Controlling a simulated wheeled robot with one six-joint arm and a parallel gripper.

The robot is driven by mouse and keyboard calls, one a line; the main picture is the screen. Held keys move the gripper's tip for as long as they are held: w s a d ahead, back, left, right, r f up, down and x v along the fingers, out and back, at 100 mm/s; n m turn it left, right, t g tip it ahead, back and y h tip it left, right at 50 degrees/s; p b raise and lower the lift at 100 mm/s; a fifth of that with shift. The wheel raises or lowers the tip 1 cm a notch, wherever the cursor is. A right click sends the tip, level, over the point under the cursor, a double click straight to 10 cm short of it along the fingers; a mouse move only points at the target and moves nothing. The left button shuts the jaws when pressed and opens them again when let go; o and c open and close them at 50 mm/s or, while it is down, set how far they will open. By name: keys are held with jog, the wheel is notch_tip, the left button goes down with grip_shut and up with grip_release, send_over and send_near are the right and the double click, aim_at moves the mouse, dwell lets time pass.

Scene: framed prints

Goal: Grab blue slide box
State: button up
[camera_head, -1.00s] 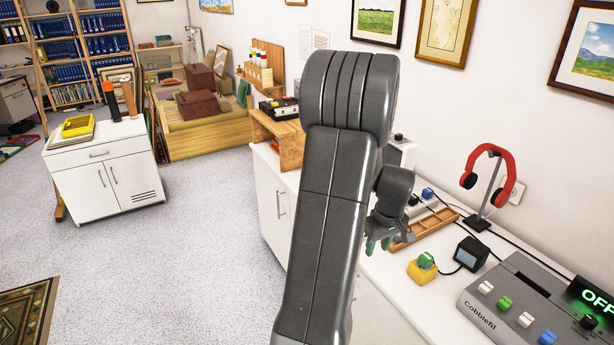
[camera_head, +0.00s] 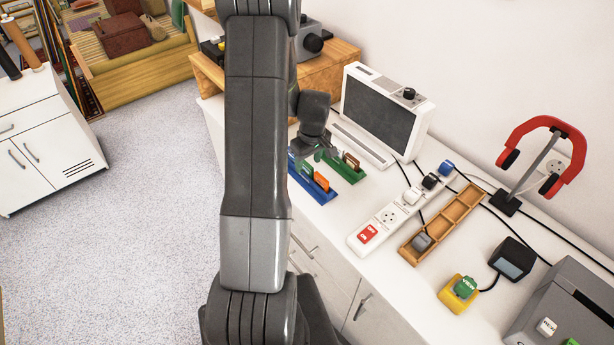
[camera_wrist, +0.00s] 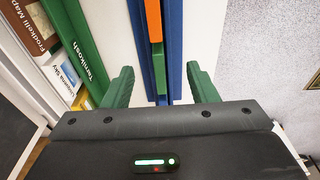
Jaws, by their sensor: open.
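The blue slide box (camera_head: 322,193) is a narrow tray on the white counter, with orange and green pieces in it. My arm hides part of its left end. In the wrist view the blue slide box (camera_wrist: 175,40) runs between the two green fingers, with white gaps on both sides. My gripper (camera_wrist: 163,85) is open, its fingers apart from the box sides. In the head view my gripper (camera_head: 317,154) hangs over the box; how high cannot be told.
A green box (camera_head: 343,167) stands close beside the blue one; it also shows in the wrist view (camera_wrist: 72,35). A white screen device (camera_head: 384,112), a power strip (camera_head: 380,225), a wooden tray (camera_head: 455,212) and red headphones (camera_head: 520,130) are to the right.

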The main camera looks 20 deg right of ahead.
jog(key=shift+w+a+f+p, duration=0.1)
jog(key=shift+f+p, duration=0.1)
jog(key=shift+f, duration=0.6)
jog(key=shift+w+d+f+p, duration=0.15)
jog(key=shift+f+p, duration=0.1)
jog(key=shift+f, duration=0.55)
jog(key=shift+w+a+f+p, duration=0.1)
jog(key=shift+a+f+p, duration=0.1)
jog(key=shift+f, duration=0.6)
jog(key=shift+c, duration=0.4)
grip_shut()
